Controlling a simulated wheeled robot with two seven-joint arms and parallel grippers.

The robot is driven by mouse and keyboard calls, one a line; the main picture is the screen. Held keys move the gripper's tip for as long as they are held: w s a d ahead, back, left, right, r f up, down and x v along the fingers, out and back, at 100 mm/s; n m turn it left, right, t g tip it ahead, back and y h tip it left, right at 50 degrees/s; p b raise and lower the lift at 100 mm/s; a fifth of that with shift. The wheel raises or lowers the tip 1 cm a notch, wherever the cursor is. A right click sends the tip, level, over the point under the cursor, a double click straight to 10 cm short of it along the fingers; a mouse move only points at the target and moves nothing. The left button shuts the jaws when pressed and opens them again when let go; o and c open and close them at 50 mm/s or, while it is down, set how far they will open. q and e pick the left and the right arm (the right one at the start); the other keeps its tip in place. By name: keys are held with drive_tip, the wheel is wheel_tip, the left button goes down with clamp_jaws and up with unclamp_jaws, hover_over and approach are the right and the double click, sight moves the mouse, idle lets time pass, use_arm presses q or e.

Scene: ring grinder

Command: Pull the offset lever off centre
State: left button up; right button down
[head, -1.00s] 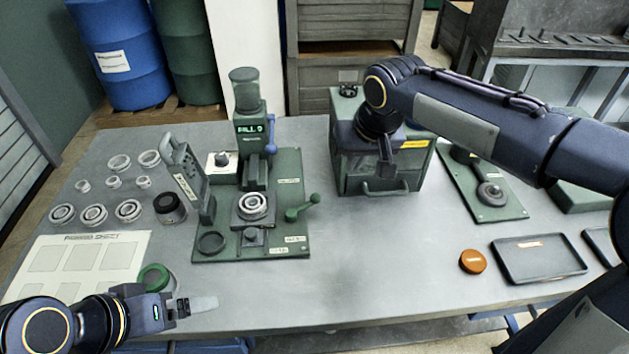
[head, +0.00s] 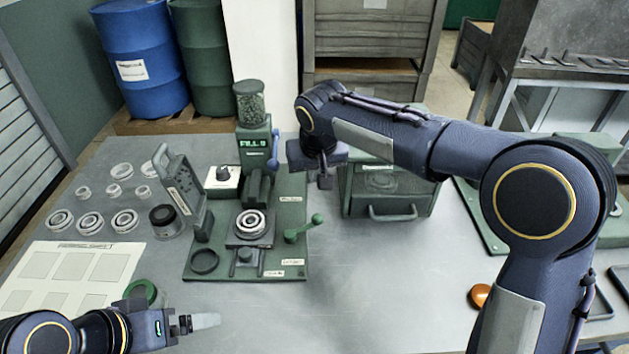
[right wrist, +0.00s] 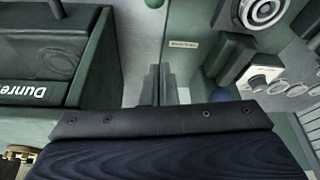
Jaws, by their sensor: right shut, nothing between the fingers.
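The green grinder station (head: 290,255) stands left of centre on the table, with a bearing ring (head: 251,223) on its seat. A green ball-ended lever (head: 303,229) sticks out at its right. A blue lever (head: 274,151) is on the right side of the column, which reads FILL. I cannot tell which one is the offset lever. My right gripper (head: 325,181) is shut and empty, above and right of the station, near the blue lever. In the right wrist view its fingers (right wrist: 162,84) point down between the station and a green box. My left gripper (head: 192,322) is at the front left; its jaw state is unclear.
The green drawer box (head: 385,190) stands close right of my right gripper. An orange disc (head: 479,296) is at the front right. The table's middle front is clear.

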sight(304, 227)
drive_tip(key=x, duration=0.7)
drive_tip(key=shift+f+p, duration=0.25)
drive_tip(key=shift+p, duration=0.05)
drive_tip(key=shift+s+f, duration=0.15)
drive_tip(key=shift+f, duration=0.15)
use_arm(q)
drive_tip(key=shift+r, duration=0.45)
use_arm(e)
drive_tip(key=shift+s+d+f, duration=0.15)
drive_tip(key=shift+s, duration=0.65)
drive_tip(key=shift+s+d+f, duration=0.15)
drive_tip(key=shift+s+d, duration=0.05)
drive_tip(key=shift+s, duration=0.65)
